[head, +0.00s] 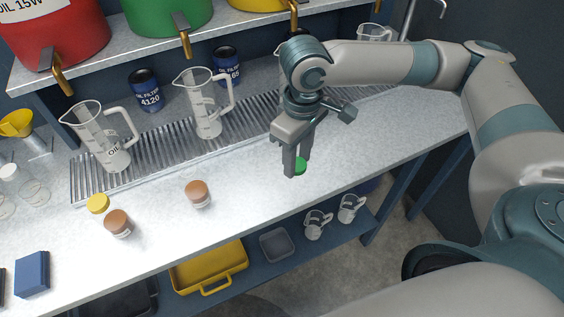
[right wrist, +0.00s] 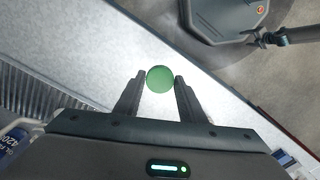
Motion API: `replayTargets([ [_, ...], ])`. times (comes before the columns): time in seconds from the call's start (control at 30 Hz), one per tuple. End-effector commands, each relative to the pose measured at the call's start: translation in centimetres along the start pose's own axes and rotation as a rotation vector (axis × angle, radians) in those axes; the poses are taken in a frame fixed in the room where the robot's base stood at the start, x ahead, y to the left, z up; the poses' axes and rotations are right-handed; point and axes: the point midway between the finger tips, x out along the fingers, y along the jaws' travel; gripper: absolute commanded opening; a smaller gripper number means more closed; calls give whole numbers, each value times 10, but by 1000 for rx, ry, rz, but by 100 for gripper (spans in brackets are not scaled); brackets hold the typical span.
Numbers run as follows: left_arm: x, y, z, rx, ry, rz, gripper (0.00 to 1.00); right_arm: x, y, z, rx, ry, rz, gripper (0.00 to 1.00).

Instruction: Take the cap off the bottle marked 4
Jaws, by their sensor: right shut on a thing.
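My right gripper (head: 297,169) points down over the bench and is shut on a round green cap (head: 301,166). In the right wrist view the green cap (right wrist: 160,79) sits between the two fingertips (right wrist: 160,82), seen from above. Any bottle under the cap is hidden, and I cannot tell whether the cap is still on one. No number 4 can be read. Two small jars with brown caps (head: 197,189) (head: 117,221) stand to the left on the bench. A yellow cap (head: 98,203) shows beside them. My left gripper is not in view.
Measuring jugs (head: 207,115) (head: 105,150) stand on a ribbed metal drain strip (head: 150,160) behind. Blue oil filter cans (head: 147,92) are at the back. A blue box (head: 32,274) lies at front left. A lower shelf holds a yellow tray (head: 210,272). The bench (head: 250,200) around the gripper is clear.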

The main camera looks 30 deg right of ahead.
Motion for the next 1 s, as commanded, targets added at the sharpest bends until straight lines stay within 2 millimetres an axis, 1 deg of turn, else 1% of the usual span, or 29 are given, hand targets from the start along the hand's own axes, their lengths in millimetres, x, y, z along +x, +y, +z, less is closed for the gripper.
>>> replayTargets([
  [0.17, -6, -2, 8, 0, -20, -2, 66, -2, 12, 12, -157, -1, -4, 10],
  [0.4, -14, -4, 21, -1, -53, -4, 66, -5, 36, 34, -429, -3, -1, 10],
  [0.6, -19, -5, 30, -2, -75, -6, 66, -8, 53, 51, -611, -8, 5, 10],
  [0.8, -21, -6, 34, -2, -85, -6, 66, -9, 62, 59, -706, -11, 11, 10],
  [1.0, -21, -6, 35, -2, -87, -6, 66, -9, 64, 60, -724, -11, 13, 10],
])
